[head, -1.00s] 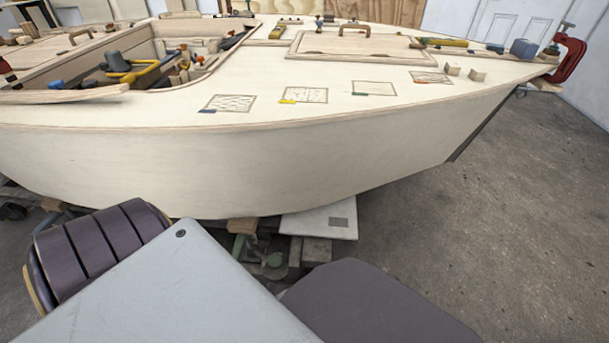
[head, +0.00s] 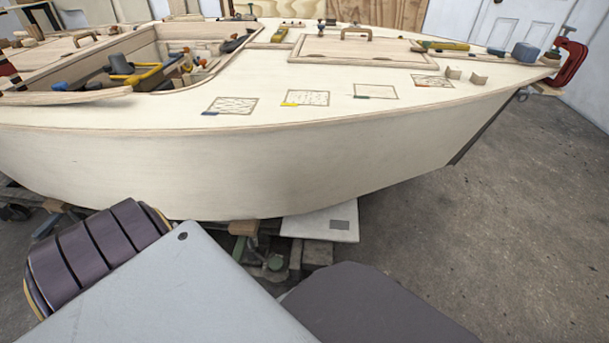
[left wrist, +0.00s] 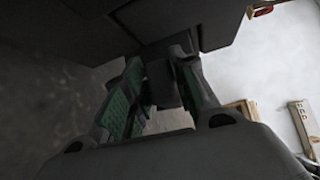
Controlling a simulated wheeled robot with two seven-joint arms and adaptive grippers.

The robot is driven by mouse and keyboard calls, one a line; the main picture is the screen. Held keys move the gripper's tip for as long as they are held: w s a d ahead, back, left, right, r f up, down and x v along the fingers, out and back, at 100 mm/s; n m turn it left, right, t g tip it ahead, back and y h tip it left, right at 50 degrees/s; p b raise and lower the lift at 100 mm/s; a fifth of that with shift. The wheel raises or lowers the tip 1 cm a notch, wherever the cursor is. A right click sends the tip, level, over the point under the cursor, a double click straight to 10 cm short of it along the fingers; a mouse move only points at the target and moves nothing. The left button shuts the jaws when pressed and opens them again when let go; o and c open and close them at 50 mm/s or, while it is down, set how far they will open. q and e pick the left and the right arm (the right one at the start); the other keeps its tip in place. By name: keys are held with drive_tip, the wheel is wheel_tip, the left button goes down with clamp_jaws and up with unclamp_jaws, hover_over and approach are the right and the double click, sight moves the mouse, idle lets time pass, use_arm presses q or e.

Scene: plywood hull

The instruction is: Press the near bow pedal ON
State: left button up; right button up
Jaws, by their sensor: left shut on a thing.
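A pale flat board (head: 302,226) with a dark grey square patch (head: 340,225) sticks out from under the bow side of the hull. Below it, green metal parts (head: 275,262) show in shadow among wooden blocks. I cannot tell which of these, if any, is the near bow pedal. My left gripper (left wrist: 160,95), with green finger pads, shows in the left wrist view, shut on a dark blocky thing (left wrist: 162,84) that is too dim to name. My left gripper's fingers do not show in the head view. My right gripper is in neither view.
The pale plywood hull (head: 270,170) fills the middle of the head view. Its deck carries a hatch, tools and small wooden blocks. A red clamp (head: 571,62) grips the bow tip. Bare concrete floor (head: 500,215) lies open at the right.

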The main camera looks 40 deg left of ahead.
use_arm(q)
drive_tip(key=shift+w, duration=0.3)
drive_tip(key=shift+s+d+r+n, duration=0.15)
drive_tip(key=shift+n, duration=0.15)
idle(0.6)
drive_tip(key=o, duration=0.9)
drive_tip(key=shift+s, duration=0.4)
drive_tip(key=shift+s+a, duration=0.25)
drive_tip(key=shift+s, duration=0.5)
drive_tip(key=s+a, duration=0.1)
drive_tip(key=s, duration=0.8)
drive_tip(key=shift+s+a+r, duration=0.2)
drive_tip(key=shift+s+a, duration=0.1)
drive_tip(key=shift+a, duration=0.1)
